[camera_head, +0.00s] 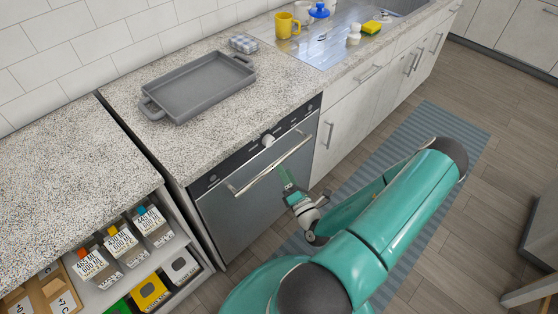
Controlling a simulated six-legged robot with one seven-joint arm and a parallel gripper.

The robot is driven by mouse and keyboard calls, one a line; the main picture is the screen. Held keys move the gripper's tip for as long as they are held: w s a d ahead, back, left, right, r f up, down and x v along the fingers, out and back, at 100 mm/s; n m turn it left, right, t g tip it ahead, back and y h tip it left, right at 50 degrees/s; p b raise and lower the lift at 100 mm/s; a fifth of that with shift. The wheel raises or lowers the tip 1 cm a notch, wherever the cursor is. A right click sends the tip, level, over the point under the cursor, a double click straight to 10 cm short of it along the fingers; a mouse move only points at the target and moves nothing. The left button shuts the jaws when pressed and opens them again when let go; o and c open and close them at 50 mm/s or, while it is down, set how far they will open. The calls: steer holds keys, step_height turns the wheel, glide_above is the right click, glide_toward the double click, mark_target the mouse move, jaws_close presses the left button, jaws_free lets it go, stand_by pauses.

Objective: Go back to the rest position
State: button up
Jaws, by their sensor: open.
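My gripper (287,181) is at the end of my green arm, in front of the oven door and below its handle. It is small in this view; its jaws are open and nothing shows between them. The arm is bent, with its elbow at the right over the striped rug.
The oven (258,195) has a bar handle (268,163) close to my gripper. A grey tray (200,87) sits on the speckled counter above. A yellow mug (287,25) stands near the sink. A shelf (125,285) with bottles is at lower left. A striped rug (420,135) covers the floor.

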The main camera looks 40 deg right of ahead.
steer(key=shift+v, duration=1.25)
